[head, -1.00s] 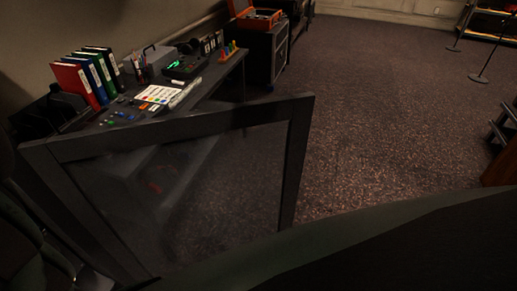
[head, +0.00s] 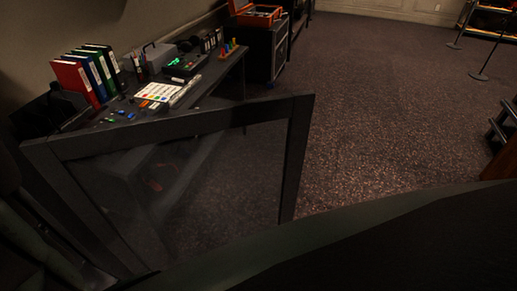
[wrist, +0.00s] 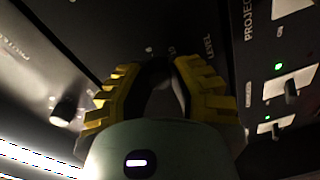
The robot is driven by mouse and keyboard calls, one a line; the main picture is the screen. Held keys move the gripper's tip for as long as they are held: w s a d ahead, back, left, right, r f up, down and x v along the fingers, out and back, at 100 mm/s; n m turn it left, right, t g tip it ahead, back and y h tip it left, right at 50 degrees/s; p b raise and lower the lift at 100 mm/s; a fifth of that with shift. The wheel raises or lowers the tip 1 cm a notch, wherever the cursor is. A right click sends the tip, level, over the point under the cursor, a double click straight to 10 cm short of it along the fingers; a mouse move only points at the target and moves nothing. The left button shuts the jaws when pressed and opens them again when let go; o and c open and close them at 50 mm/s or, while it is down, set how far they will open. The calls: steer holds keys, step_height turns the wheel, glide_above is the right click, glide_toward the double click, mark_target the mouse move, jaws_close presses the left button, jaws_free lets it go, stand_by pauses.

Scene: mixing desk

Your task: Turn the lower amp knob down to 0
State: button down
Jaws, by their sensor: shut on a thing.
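In the wrist view my gripper (wrist: 160,72) has yellow ridged fingers closed around a dark knob (wrist: 163,98) on a dark panel. The knob is mostly hidden between the fingers, so its pointer cannot be read. Scale figures and the word LEVEL (wrist: 209,48) are printed beyond the fingertips. I cannot tell from the print whether this is the lower amp knob. Neither my gripper nor this knob can be made out in the head view.
Another black knob (wrist: 64,108) stands out on the panel at left. At right, a panel marked PROJECTOR has small levers (wrist: 291,90) and green lights. In the head view the desk (head: 215,93) carries binders (head: 78,80) and a colour chart (head: 158,92); open floor lies right.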

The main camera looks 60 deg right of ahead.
steer(key=n+b, duration=0.5)
steer(key=n, duration=0.6)
steer(key=n+t+h+b, duration=0.1)
steer(key=n+b, duration=0.4)
steer(key=n, duration=0.6)
steer(key=shift+a+r+n, duration=0.15)
steer(key=shift+n, duration=0.15)
stand_by(0.5)
steer(key=c, duration=0.8)
jaws_free()
steer(key=shift+o, duration=0.2)
steer(key=shift+s, duration=0.1)
